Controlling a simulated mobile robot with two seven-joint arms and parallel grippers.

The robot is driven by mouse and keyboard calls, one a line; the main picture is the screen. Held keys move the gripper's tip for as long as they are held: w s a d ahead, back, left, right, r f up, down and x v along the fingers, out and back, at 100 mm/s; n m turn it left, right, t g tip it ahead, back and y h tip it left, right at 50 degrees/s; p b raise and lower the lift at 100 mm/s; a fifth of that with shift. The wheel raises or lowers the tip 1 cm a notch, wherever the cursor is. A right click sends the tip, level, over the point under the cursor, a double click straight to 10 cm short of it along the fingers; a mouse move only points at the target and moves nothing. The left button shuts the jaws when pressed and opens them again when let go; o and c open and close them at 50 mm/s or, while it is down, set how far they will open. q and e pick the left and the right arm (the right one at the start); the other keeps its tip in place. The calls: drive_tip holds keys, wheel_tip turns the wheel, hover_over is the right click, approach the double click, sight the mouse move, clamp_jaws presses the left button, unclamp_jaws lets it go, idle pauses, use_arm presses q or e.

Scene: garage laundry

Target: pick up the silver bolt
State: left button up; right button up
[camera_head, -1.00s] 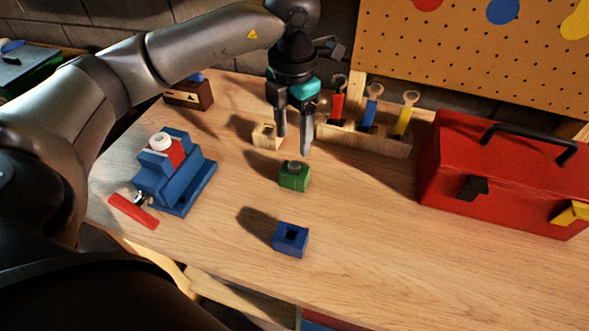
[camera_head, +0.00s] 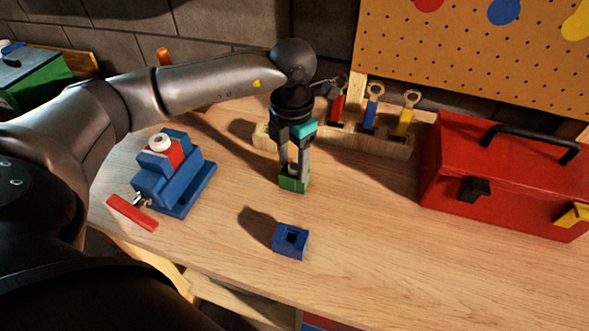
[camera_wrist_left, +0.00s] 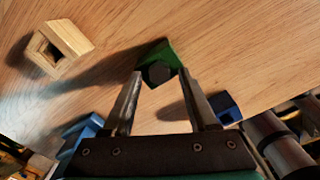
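The silver bolt shows in the left wrist view as a dark grey head (camera_wrist_left: 158,73) at the green block (camera_wrist_left: 163,52). The same green block (camera_head: 293,185) stands on the workbench in the head view, where my gripper largely hides the bolt. My left gripper (camera_head: 294,170) points down just above the green block. In the left wrist view my left gripper (camera_wrist_left: 160,75) is open, with one fingertip on each side of the bolt head. I cannot tell whether the fingers touch it. My right gripper is not in view.
A blue block (camera_head: 290,241) with a square hole stands nearer the front. A blue vise (camera_head: 180,180) with a red handle is at the left. A wooden wrench rack (camera_head: 370,142) is behind, and a red toolbox (camera_head: 500,180) is at the right. A wooden block (camera_wrist_left: 60,48) shows in the wrist view.

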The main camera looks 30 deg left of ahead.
use_arm(q)
clamp_jaws()
drive_tip(key=shift+r, duration=0.1)
idle(0.5)
